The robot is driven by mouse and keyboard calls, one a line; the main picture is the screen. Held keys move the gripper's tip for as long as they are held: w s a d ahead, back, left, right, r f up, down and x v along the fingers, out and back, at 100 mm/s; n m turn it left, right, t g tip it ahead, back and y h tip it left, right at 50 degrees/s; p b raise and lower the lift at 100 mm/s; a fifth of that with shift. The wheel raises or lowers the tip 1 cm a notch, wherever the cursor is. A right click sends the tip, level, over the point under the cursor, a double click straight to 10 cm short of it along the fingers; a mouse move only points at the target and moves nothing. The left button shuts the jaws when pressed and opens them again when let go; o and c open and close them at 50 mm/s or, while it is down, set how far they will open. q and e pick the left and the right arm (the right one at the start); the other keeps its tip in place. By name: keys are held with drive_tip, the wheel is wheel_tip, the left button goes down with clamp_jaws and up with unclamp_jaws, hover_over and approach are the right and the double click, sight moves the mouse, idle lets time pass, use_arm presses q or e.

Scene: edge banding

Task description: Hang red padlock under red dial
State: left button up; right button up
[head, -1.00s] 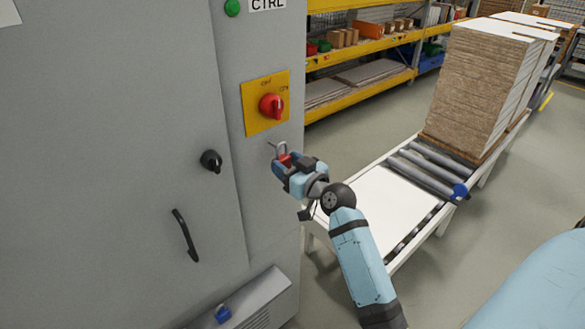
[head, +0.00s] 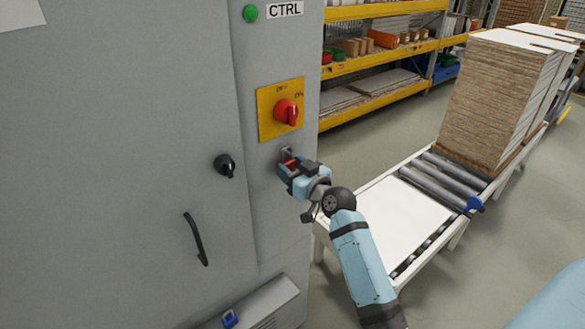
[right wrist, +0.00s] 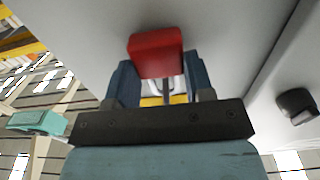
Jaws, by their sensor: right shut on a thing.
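The red dial (head: 287,112) sits on a yellow plate (head: 265,125) on the grey cabinet front. My right gripper (head: 289,166) is below the dial, close to the cabinet face. It is shut on the red padlock (head: 290,163). In the right wrist view the padlock's red body (right wrist: 156,54) stands between the two fingers (right wrist: 160,85), with part of the grey shackle and a yellow patch behind it. In the head view the shackle is at the cabinet face below the yellow plate; I cannot tell whether it is through anything. My left gripper is not in view.
A black knob (head: 225,165) and a black handle (head: 195,239) stick out from the cabinet door to the left. A blue padlock (head: 229,319) is on the ledge at the bottom. A roller conveyor (head: 408,205) with stacked boards (head: 497,97) stands to the right.

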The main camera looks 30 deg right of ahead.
idle(0.3)
drive_tip(key=o, duration=1.1)
drive_tip(key=s+d+b, duration=0.1)
drive_tip(key=s+b, duration=0.2)
drive_tip(key=s, duration=1)
drive_tip(key=s+a+f+g+p, duration=0.1)
drive_tip(key=s+a+f+g, duration=0.1)
drive_tip(key=s+a+f, duration=0.3)
drive_tip(key=s+a+f+n+g+y+p, duration=0.1)
drive_tip(key=s+a+f, duration=0.4)
drive_tip(key=f, duration=0.9)
drive_tip(key=s+a+f+n+g+y+p, duration=0.1)
drive_tip(key=s+a+f+g, duration=0.3)
drive_tip(key=s+a+f, duration=0.2)
wheel_tip(320, 180, down, 3)
drive_tip(key=shift+a+f, duration=0.2)
drive_tip(key=shift+a, duration=0.75)
